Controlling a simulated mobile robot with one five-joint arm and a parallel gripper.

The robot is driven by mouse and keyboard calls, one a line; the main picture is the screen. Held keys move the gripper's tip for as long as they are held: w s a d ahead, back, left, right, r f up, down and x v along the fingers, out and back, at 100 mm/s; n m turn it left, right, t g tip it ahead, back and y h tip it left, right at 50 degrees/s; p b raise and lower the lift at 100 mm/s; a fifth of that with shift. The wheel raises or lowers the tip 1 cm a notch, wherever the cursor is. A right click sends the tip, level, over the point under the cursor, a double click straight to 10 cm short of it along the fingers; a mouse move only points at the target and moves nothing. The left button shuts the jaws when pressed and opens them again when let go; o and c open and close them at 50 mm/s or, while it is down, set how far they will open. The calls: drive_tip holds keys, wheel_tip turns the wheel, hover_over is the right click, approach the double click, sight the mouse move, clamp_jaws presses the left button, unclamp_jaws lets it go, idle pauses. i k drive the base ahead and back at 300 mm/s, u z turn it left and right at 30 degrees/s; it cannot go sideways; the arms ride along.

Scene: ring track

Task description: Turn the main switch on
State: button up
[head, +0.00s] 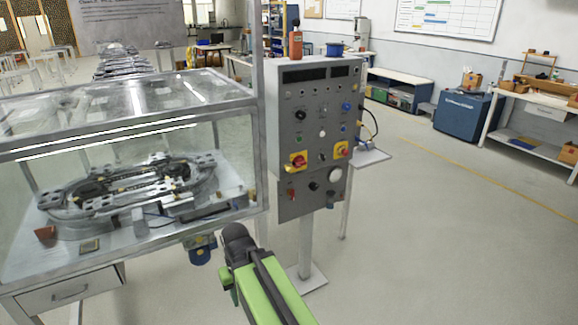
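A grey control panel (318,115) stands on a post just right of centre. On its front are two red controls on yellow plates: a red rotary-looking handle on a yellow plate (298,161) at the left, and a second one (341,150) at the right. I cannot read their labels or tell for sure which is the main switch, nor its setting. My green and black arm reaches up from the bottom centre, its dark rounded end below and left of the panel, apart from it. No gripper fingers show.
A glass-covered table (130,130) with an oval ring track (130,190) stands left of the panel. An orange-red signal lamp (295,42) and a blue round item (334,49) are on top of the panel. A blue cabinet (465,117) stands farther right. The floor at right is clear.

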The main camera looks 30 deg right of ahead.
sight(299, 161)
drive_tip(key=u, duration=0.15)
drive_tip(key=i, duration=1)
drive_tip(key=u, duration=0.05)
